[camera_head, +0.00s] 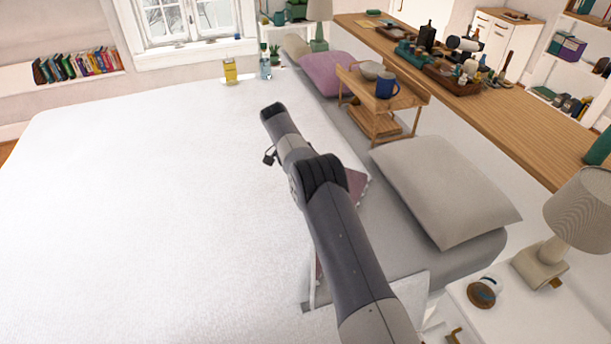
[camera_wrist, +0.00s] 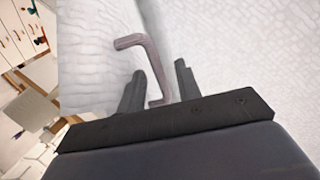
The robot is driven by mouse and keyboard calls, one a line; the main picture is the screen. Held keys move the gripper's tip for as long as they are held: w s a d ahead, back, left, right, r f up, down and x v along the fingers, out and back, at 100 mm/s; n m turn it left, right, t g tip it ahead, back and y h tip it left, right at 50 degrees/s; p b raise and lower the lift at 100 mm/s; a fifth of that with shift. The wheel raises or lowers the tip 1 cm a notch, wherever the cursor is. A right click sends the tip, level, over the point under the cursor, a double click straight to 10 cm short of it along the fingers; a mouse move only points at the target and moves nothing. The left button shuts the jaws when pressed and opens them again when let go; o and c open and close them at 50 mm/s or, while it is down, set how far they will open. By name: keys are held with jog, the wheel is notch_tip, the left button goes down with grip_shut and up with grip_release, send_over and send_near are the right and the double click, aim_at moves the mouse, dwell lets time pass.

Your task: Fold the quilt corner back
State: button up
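The white quilt (camera_head: 150,190) covers most of the bed and fills much of the wrist view (camera_wrist: 245,60), where its surface is finely textured. A mauve-brown, hook-shaped bar or strip (camera_wrist: 151,62) shows against the white there; I cannot tell whether it belongs to the quilt. My gripper (camera_wrist: 160,68) has its two dark fingers apart, with the strip's lower part showing between them and clear space to the right finger. In the head view my arm reaches over the quilt, and the gripper's fingertips cannot be made out. A mauve patch (camera_head: 357,187) shows beside my arm, which hides part of the quilt's edge.
A grey pillow (camera_head: 445,190) and a purple pillow (camera_head: 327,72) lie at the bed's head. A wooden tray stand (camera_head: 372,122) carrying a blue mug (camera_head: 386,85) stands between them. A nightstand (camera_head: 530,310) with a lamp (camera_head: 575,215) is at the lower right. The quilt's left side is clear.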

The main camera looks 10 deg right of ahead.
notch_tip(320, 180, up, 10)
jog(key=shift+p, duration=0.3)
jog(key=shift+f, duration=0.1)
dwell(0.3)
jog(key=f, duration=0.7)
jog(key=d+f, duration=0.1)
jog(key=f, duration=0.2)
jog(key=shift+s+f, duration=0.25)
jog(key=shift+f, duration=0.05)
jog(key=shift+a+f, duration=0.1)
jog(key=shift+a, duration=0.05)
